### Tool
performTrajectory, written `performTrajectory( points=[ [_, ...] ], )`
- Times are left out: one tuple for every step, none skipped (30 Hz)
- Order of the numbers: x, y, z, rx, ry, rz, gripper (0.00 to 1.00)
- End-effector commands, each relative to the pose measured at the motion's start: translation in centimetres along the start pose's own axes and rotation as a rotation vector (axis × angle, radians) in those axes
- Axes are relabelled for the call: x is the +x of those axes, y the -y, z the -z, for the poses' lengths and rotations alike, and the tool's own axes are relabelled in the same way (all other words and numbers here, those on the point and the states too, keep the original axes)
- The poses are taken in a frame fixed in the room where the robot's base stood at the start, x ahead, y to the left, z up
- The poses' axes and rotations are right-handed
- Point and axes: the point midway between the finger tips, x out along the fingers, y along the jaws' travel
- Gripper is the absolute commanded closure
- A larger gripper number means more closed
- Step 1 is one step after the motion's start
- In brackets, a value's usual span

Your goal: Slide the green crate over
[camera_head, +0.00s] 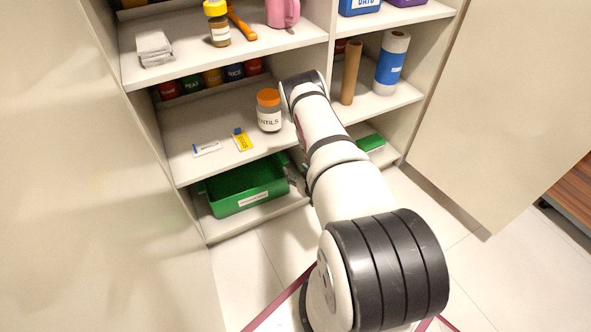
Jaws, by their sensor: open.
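The green crate (228,204) sits on the bottom shelf of the left cabinet bay, with a white label on its front wall. It looks empty where its inside shows. My gripper (299,181) is open at the right end of the crate, mostly hidden behind my arm. I cannot tell whether its fingers touch the crate.
A lentils jar (269,110) with an orange lid stands on the shelf above, right of a yellow packet (242,139) and a small white card (207,149). A green item (370,143) lies low in the right bay. Bottom shelf (222,229) has little room at left.

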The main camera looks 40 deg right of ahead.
Motion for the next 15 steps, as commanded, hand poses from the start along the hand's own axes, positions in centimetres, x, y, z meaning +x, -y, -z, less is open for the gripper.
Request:
performTrajectory(
  points=[
    [0.0,0.0,0.0,0.000,0.000,0.000,0.47],
    [0.0,0.0,0.0,0.000,0.000,0.000,0.47],
    [0.1,0.0,0.0,0.000,0.000,0.000,0.47],
    [0.1,0.0,0.0,0.000,0.000,0.000,0.47],
    [0.2,0.0,0.0,0.000,0.000,0.000,0.47],
    [0.4,0.0,0.0,0.000,0.000,0.001,0.47],
    [0.7,0.0,0.0,0.000,-0.001,0.001,0.47],
    [0.9,0.1,0.0,-0.001,-0.001,0.001,0.47],
    [1.4,0.1,-0.1,-0.001,-0.002,0.002,0.47],
    [1.8,0.1,-0.1,-0.001,-0.003,0.002,0.47],
    [2.3,0.1,-0.1,-0.001,-0.003,0.002,0.47],
    [2.9,0.1,-0.1,-0.001,-0.004,0.002,0.47],
    [3.5,0.1,-0.1,-0.002,-0.003,0.001,0.47],
    [4.0,0.1,-0.1,-0.002,-0.004,0.001,0.47],
    [4.7,0.0,-0.1,-0.002,-0.003,0.001,0.47]
  ],
)
